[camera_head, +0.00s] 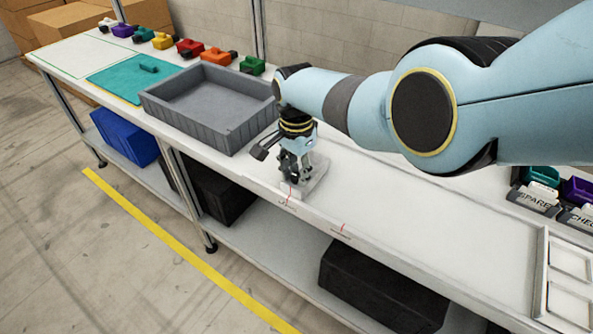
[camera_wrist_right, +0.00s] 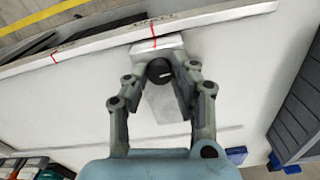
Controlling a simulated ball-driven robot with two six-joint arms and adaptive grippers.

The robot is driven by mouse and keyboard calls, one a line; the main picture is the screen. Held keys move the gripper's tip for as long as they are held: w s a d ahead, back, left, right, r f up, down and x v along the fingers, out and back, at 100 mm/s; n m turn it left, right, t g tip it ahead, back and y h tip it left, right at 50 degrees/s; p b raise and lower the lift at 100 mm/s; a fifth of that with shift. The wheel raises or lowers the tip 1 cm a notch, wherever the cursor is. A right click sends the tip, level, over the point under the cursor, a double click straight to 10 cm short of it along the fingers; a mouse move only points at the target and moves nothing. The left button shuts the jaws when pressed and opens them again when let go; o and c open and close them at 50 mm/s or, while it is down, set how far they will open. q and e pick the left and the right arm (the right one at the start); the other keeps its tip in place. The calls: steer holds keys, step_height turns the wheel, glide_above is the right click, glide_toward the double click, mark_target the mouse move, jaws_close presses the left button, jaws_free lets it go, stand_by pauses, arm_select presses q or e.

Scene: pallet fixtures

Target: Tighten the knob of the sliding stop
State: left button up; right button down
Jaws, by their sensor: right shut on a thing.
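The sliding stop (camera_head: 316,183) is a pale grey metal piece at the front edge of the white bench, partly hidden under my right gripper (camera_head: 293,174). In the right wrist view the stop (camera_wrist_right: 160,108) shows as a light plate with a block at the bench edge. Its knob (camera_wrist_right: 159,71) is dark and round with a small pale mark on top. My right gripper, also in the wrist view (camera_wrist_right: 165,76), is shut on the knob, one finger on each side. My left gripper is not in view.
A large empty grey crate (camera_head: 217,128) stands left of the gripper. Labelled bins (camera_head: 534,197) and a white tray (camera_head: 569,280) lie right. A red mark (camera_head: 344,228) sits on the clear front edge.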

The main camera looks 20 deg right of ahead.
mark_target(296, 175)
steer(key=shift+s+a+f+m, duration=0.1)
steer(key=shift+m, duration=0.4)
steer(key=c, duration=1.1)
jaws_free()
steer(key=shift+w+r, duration=0.2)
steer(key=shift+r, duration=0.25)
step_height(296, 175, up, 11)
steer(key=shift+s, duration=0.1)
